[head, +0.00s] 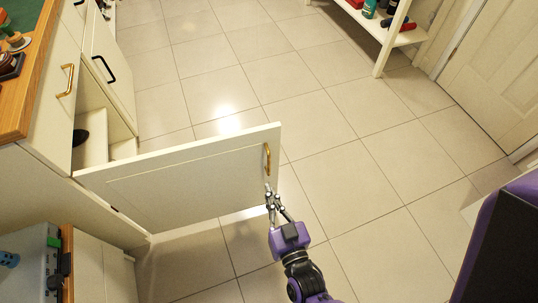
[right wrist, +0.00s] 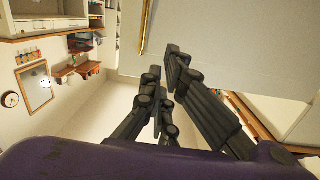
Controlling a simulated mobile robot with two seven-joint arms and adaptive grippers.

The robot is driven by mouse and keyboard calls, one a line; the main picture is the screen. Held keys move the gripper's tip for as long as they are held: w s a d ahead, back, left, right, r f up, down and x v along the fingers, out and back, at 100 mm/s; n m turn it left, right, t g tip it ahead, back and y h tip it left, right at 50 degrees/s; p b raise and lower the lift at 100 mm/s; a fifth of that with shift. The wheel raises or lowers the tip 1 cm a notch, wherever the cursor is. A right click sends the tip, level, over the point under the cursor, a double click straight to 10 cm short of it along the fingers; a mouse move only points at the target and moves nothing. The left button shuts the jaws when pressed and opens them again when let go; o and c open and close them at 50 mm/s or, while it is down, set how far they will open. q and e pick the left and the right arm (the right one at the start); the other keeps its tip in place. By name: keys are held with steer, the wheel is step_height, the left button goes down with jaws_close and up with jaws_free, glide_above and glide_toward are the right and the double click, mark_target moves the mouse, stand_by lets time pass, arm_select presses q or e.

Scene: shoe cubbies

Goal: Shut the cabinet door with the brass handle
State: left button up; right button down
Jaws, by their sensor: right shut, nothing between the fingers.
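The white cabinet door (head: 185,182) stands swung wide open, sticking out from the cabinet at left across the floor. Its brass handle (head: 267,158) is upright near its free end at right. My right gripper (head: 271,194) is just below the handle, in front of the door's free end. Its fingers are shut and empty. In the right wrist view, the fingertips (right wrist: 165,70) are close to the door panel (right wrist: 225,45), and the brass handle (right wrist: 146,28) is beyond them. I cannot tell whether they touch the door. My left gripper is not in view.
Another cabinet front with a brass handle (head: 67,80) and a door with a black handle (head: 104,69) are at left. A dark item (head: 81,137) is inside the open compartment. A white shelf rack (head: 385,45) stands at top right. The tiled floor (head: 360,170) is clear.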

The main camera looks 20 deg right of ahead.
steer(key=r, duration=0.2)
glide_toward(257, 142)
steer(key=shift+t+h, duration=0.3)
steer(key=shift+t, duration=0.1)
steer(key=w, duration=0.6)
steer(key=shift+f+b, duration=0.35)
steer(key=shift+b, duration=0.05)
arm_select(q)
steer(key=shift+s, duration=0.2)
arm_select(e)
steer(key=shift+w, duration=0.45)
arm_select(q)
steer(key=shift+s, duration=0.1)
